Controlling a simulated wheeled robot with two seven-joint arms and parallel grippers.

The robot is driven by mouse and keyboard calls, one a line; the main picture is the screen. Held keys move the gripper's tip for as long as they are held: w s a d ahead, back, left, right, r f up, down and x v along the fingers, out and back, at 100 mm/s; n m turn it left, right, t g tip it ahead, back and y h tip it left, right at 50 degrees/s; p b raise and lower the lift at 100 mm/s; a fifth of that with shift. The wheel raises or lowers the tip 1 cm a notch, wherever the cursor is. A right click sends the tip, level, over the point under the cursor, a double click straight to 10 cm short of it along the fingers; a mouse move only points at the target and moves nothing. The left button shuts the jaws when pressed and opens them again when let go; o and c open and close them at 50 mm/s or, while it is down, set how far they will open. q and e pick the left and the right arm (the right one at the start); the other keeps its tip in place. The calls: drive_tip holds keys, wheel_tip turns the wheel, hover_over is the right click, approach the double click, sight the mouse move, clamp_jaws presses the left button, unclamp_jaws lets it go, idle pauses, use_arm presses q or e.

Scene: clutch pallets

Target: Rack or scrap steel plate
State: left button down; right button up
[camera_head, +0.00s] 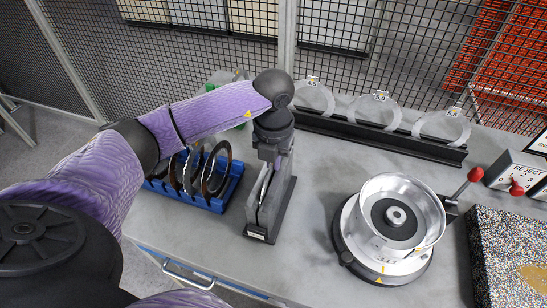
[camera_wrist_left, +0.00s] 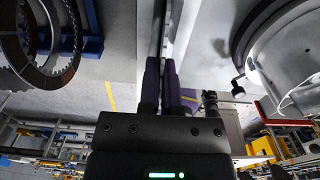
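My left gripper (camera_head: 268,168) points down over the narrow grey slotted stand (camera_head: 273,215) in the middle of the bench. In the left wrist view its two fingers (camera_wrist_left: 161,88) are close together on a thin steel plate (camera_wrist_left: 160,30), seen edge-on. The plate's lower part is in or right at the stand's slot; how deep is hidden. A blue rack (camera_head: 212,204) left of the stand holds several upright ring plates (camera_head: 216,170), dark and brownish; some also show in the left wrist view (camera_wrist_left: 62,62). My right gripper is not in view.
A round silver drum fixture (camera_head: 385,270) with a red-knobbed lever stands to the right. Behind it, a black rack (camera_head: 380,137) holds clear rings labelled 4.5, 5.0 and 5.5. A REJECT box (camera_head: 519,172) and a speckled slab (camera_head: 505,270) are at far right. A mesh fence closes the back.

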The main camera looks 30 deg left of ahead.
use_arm(q)
wheel_tip(320, 180, up, 6)
drive_tip(key=p, duration=0.4)
drive_tip(key=shift+f+p, duration=0.25)
drive_tip(key=shift+p, duration=0.05)
wheel_tip(320, 180, up, 4)
drive_tip(key=p, duration=0.3)
drive_tip(key=shift+r, duration=0.1)
wheel_tip(320, 180, up, 3)
drive_tip(key=p, duration=0.2)
drive_tip(key=shift+p, duration=0.4)
